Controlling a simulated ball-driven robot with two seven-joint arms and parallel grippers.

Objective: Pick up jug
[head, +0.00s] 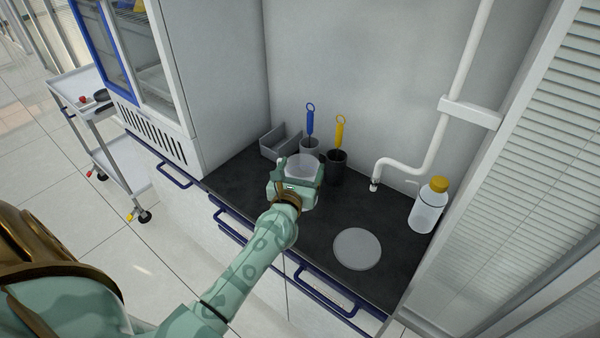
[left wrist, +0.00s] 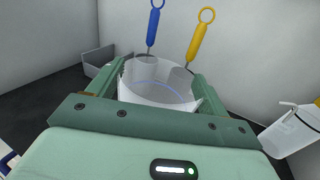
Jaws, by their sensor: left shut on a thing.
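The jug (left wrist: 158,88) is a clear, pale, open-topped vessel. In the left wrist view it sits between the two fingers of my left gripper (left wrist: 155,92), which is shut on it. In the head view the jug (head: 302,165) shows above my left gripper (head: 297,178), over the dark counter. The gripper hides its lower part, so I cannot tell whether its base touches the counter. My right gripper is not in view.
Behind the jug stand a grey tray (head: 281,141), a light cup with a blue-handled tool (head: 310,120) and a dark cup (head: 336,168) with a yellow-handled tool (head: 340,130). A yellow-capped bottle (head: 428,207) stands right, near a white pipe (head: 405,168). A grey disc (head: 357,249) lies in front.

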